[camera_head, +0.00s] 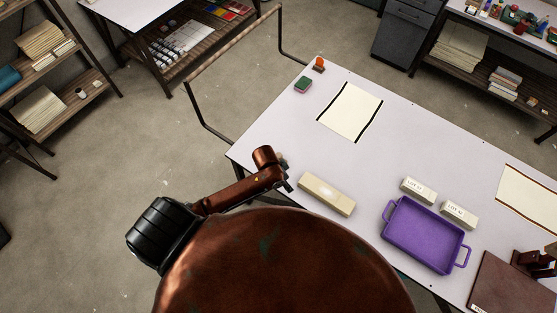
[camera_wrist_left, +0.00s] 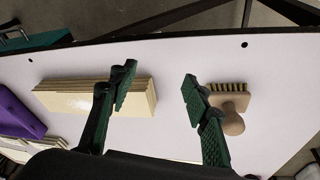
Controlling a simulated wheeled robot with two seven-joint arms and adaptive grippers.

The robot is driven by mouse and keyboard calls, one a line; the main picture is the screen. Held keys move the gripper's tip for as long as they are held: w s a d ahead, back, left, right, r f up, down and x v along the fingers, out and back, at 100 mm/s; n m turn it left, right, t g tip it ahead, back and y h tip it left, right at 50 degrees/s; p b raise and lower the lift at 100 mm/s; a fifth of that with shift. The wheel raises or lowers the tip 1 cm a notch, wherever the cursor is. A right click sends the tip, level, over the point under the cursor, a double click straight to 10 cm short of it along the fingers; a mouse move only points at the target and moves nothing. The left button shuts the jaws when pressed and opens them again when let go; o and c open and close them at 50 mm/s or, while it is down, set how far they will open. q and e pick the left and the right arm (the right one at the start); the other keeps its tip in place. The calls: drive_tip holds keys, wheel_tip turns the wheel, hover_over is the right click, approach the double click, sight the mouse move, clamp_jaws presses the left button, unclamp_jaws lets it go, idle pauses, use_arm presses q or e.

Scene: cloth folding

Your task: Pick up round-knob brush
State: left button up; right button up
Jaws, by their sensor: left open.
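The round-knob brush (camera_wrist_left: 232,120) lies on the white table in the left wrist view. It has a pale wooden round knob and a row of tan bristles. My left gripper (camera_wrist_left: 160,85) is open and empty, its green fingers spread over the table. The brush is beside the right-hand finger, partly hidden by it; I cannot tell whether they touch. In the head view my left gripper (camera_head: 287,180) is at the table's near left edge, where only a small pale bit of the brush (camera_head: 280,156) shows. My right gripper is not recognisable in either view.
Further right are a purple tray (camera_head: 402,238), two white labelled boxes (camera_head: 418,190) and a brown board (camera_head: 505,288). A cream sheet (camera_head: 352,111) and green sponge (camera_head: 303,85) lie at the back.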

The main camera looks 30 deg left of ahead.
use_arm(q)
drive_tip(key=w+a+r+m+g, duration=0.1)
drive_tip(key=w+a+r, duration=0.1)
drive_tip(key=w, duration=0.3)
wheel_tip(320, 180, up, 4)
drive_tip(key=g+y, duration=0.1)
drive_tip(key=y, duration=0.2)
hover_over(278, 155)
drive_tip(key=shift+w+d+r+p, duration=0.1)
drive_tip(key=shift+d+p, duration=0.15)
drive_tip(key=shift+p, duration=0.2)
drive_tip(key=shift+a+f, duration=0.15)
drive_tip(key=shift+f, duration=3.65)
drive_tip(key=shift+c, duration=0.6)
clamp_jaws()
